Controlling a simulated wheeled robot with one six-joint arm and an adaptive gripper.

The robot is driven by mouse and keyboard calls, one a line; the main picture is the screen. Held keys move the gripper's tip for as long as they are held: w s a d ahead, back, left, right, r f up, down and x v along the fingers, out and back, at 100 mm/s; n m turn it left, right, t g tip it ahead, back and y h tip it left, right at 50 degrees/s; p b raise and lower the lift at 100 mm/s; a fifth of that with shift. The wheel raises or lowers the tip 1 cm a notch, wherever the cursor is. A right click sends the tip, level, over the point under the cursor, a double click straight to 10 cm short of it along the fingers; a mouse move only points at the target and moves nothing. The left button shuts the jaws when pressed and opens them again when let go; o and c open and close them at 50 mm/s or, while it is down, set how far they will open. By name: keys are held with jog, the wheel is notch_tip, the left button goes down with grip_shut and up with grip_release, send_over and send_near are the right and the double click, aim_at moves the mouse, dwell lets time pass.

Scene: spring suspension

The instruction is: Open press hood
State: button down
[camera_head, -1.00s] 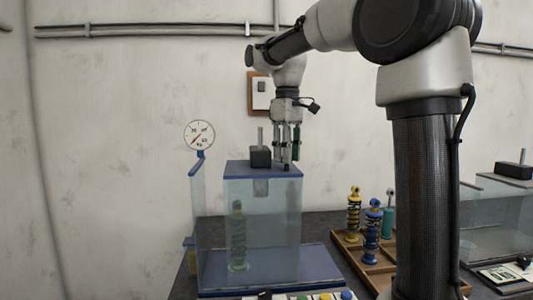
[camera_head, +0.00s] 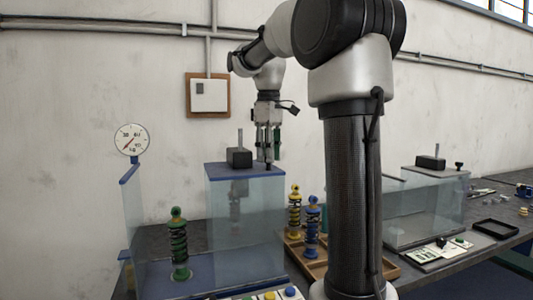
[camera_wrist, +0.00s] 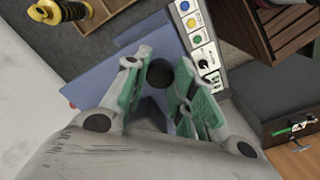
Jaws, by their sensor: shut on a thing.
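The press hood (camera_head: 243,215), a clear box with a blue top, stands at the right part of the blue press base (camera_head: 208,284). The green spring damper (camera_head: 178,245) stands upright on the base, left of the hood and outside it. My gripper (camera_head: 268,158) points down at the right end of the hood's top, shut on its small dark knob. In the wrist view the round knob (camera_wrist: 160,72) shows between the green-padded fingers of my gripper (camera_wrist: 160,76).
A round gauge (camera_head: 131,139) stands left of the press. A wooden tray (camera_head: 315,268) with yellow (camera_head: 295,212) and blue (camera_head: 312,228) dampers stands right of the hood. Another clear-sided box (camera_head: 430,205) is farther right. Buttons (camera_head: 290,292) line the front of the press.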

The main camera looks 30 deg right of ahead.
jog(key=c, duration=1.1)
grip_release()
jog(key=shift+c, duration=0.2)
notch_tip(320, 180, up, 12)
jog(key=s+a+f+m+t, duration=0.2)
jog(key=s+a+f+m, duration=0.1)
jog(key=s+f, duration=0.7)
jog(key=s+a+f+m+t, duration=0.2)
jog(key=s+f, duration=0.7)
jog(key=f, duration=0.7)
jog(key=shift+s+a+m, duration=0.35)
jog(key=shift+a+m, duration=0.15)
jog(key=shift+a, duration=0.55)
